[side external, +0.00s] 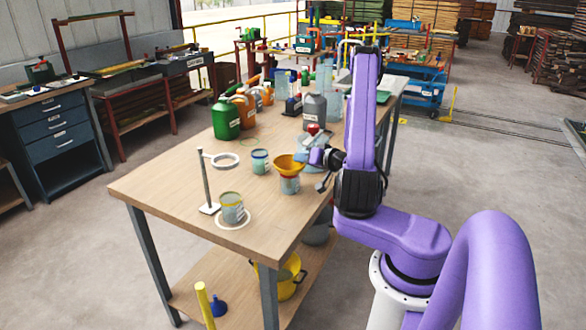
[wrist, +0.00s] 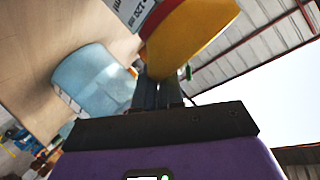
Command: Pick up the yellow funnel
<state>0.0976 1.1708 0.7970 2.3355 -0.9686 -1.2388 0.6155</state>
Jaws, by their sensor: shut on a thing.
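The yellow funnel (side external: 288,165) shows orange-yellow, wide mouth up, above a labelled can (side external: 290,184) near the right edge of the workbench. I cannot tell whether it still rests in the can. My gripper (side external: 307,157) reaches in from the right at the funnel's rim. In the wrist view the funnel (wrist: 195,32) fills the top centre, and my gripper (wrist: 158,80) has its fingers close together, shut on the funnel's edge. The fingertips are partly hidden by the funnel.
A ring stand (side external: 206,185) and a can on a white ring (side external: 232,207) stand to the left. A blue-rimmed jar (side external: 260,161) is close by. A green jug (side external: 226,118) and a grey bottle (side external: 315,111) stand behind.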

